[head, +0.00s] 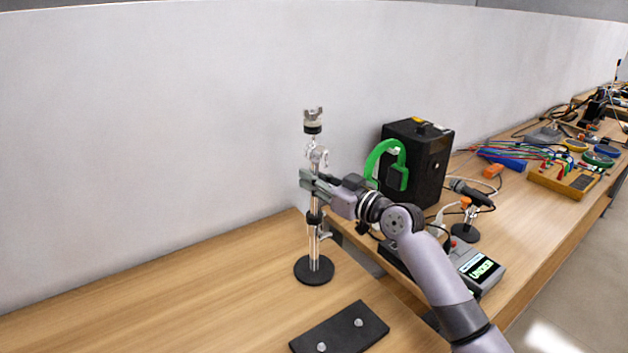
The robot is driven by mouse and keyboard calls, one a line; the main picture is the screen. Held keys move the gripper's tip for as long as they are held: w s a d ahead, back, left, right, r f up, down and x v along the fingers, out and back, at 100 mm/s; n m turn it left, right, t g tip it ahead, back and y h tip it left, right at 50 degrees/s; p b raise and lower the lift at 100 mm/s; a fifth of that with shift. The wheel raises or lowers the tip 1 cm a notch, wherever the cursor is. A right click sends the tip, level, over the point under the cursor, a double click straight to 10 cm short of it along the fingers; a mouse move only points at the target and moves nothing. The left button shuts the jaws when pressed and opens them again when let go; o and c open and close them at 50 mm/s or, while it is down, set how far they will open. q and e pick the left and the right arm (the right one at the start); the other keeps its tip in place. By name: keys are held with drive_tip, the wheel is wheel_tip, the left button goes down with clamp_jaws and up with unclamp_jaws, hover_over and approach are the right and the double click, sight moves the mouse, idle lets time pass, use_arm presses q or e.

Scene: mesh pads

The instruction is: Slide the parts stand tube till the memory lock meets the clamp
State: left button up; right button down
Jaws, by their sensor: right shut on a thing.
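The parts stand (314,246) is upright on a round black base (314,271) on the wooden table. Its chrome tube rises to a fitting with a black and pale collar (313,122) at the top. A dark collar with a side lever (315,218) sits partway up, below my gripper. A silver winged fitting (318,155) sits just above my gripper. I cannot tell which of these is the memory lock and which the clamp. My right gripper (308,182) reaches in from the right and is shut on the stand's tube. My left gripper is not in view.
A dark plate with two knobs (341,328) lies in front of the stand. The table left of the stand is clear up to the wall.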

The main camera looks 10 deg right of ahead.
drive_tip(key=shift+f, duration=0.25)
drive_tip(key=c, duration=1.5)
unclamp_jaws()
drive_tip(key=shift+r, duration=0.15)
drive_tip(key=shift+s+d, duration=0.1)
drive_tip(key=v, duration=1.1)
drive_tip(key=shift+s+d, duration=0.25)
drive_tip(key=shift+s, duration=0.1)
